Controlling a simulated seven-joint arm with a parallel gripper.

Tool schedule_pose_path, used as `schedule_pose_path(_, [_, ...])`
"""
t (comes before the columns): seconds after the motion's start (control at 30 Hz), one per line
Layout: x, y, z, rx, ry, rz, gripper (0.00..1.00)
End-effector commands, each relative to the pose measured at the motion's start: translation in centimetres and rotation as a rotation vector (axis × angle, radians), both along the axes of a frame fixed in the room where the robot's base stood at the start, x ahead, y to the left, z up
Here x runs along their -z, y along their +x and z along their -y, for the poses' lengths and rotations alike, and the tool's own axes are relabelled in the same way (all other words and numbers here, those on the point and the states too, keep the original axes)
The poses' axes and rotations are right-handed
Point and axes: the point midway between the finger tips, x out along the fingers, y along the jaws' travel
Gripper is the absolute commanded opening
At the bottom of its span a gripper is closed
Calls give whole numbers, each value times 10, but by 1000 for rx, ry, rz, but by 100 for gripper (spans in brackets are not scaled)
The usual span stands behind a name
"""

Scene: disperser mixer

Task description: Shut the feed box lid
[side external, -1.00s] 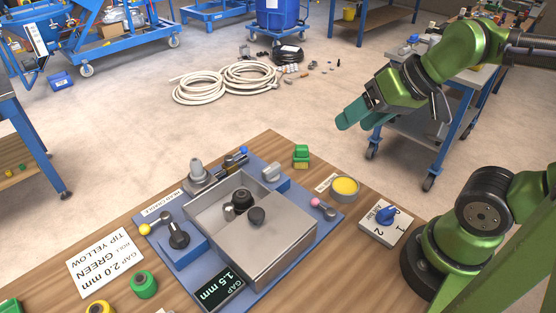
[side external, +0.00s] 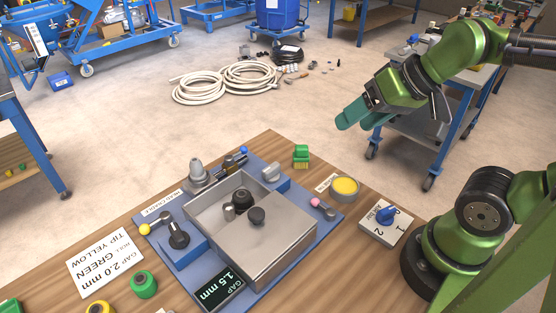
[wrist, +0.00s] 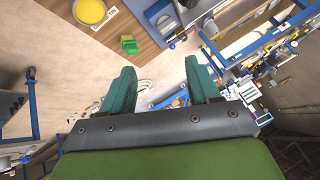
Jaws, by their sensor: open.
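The feed box (side external: 262,262) is a grey metal box on a blue base plate on the wooden table. Its flat lid (side external: 275,232) carries a dark knob (side external: 256,215) and covers the near right part of the box. The far left part is open, and dark round parts (side external: 240,200) show inside. My gripper (side external: 354,118) is up in the air, to the right of and beyond the box, away from the lid. Its teal fingers are apart and empty, as the wrist view (wrist: 160,88) also shows. The box is mostly out of the wrist view.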

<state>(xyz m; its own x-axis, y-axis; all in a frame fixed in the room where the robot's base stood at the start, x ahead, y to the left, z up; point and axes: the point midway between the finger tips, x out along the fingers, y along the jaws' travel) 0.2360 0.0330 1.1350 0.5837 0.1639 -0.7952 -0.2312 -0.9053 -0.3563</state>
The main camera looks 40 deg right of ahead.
Motion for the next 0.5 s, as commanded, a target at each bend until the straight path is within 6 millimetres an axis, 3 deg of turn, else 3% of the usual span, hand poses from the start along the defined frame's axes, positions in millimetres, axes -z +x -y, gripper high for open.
schedule_pose_path(0.13, [0,0,0,0,0,0,61])
schedule_pose_path(0.27, [0,-1,-5,-21,1,-2,43])
schedule_pose_path(0.37, [7,-3,-25,-106,-8,-31,27])
schedule_pose_path(0.5, [28,-13,-72,-367,-135,-94,6])
